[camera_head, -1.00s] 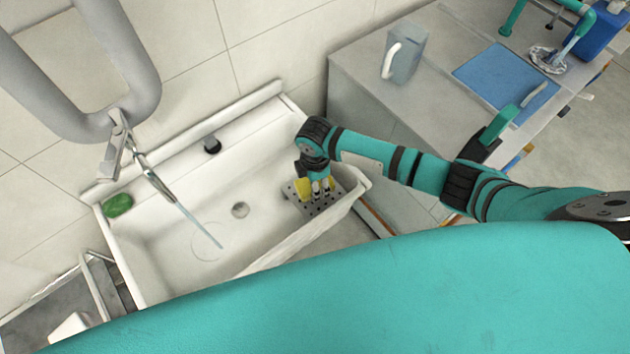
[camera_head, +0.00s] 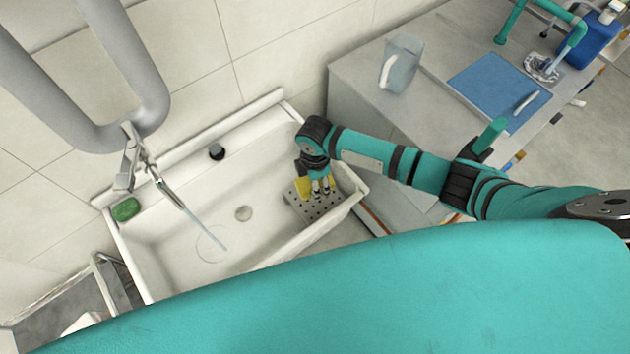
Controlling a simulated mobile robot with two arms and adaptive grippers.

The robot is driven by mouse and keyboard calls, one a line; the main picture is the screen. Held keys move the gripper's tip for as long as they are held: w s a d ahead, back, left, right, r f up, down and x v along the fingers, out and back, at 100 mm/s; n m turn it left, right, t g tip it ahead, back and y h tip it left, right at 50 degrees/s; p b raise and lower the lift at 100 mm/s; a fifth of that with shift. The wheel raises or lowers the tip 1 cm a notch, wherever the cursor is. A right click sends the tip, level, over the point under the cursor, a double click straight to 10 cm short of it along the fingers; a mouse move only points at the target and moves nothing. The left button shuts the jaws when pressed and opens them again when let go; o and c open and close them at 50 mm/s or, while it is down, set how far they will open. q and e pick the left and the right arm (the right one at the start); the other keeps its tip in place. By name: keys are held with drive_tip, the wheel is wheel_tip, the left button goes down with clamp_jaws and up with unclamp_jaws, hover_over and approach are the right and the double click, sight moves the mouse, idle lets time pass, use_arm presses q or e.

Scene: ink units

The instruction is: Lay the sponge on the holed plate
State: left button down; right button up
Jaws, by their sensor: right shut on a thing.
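The yellow sponge (camera_head: 304,187) is in my right gripper (camera_head: 320,187), over the holed plate (camera_head: 315,208) at the right end of the white sink. The gripper points down and is shut on the sponge, with its fingers partly covering it. The plate is grey with rows of round holes. I cannot tell whether the sponge touches the plate. My left gripper is not in view.
Water runs from the tap (camera_head: 165,182) into the sink (camera_head: 185,262). A green piece, perhaps soap (camera_head: 125,209), sits at the sink's left corner. A clear jug (camera_head: 401,64) and a blue mat (camera_head: 497,86) are on the counter at right.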

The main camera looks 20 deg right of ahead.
drive_tip(key=r+m+b, duration=0.2)
drive_tip(key=b, duration=0.1)
drive_tip(key=r+m+b, duration=0.1)
drive_tip(key=m+b, duration=0.2)
drive_tip(key=shift+w+r, duration=0.2)
drive_tip(key=shift+r, duration=0.15)
drive_tip(key=shift+s+r+m, duration=0.1)
drive_tip(key=shift+r+m, duration=0.05)
drive_tip(key=shift+m, duration=0.15)
drive_tip(key=shift+s+f, duration=0.15)
drive_tip(key=shift+f, duration=0.15)
wheel_tip(320, 180, down, 4)
drive_tip(key=shift+f, duration=2.3)
drive_tip(key=shift+f, duration=0.15)
drive_tip(key=o, duration=1)
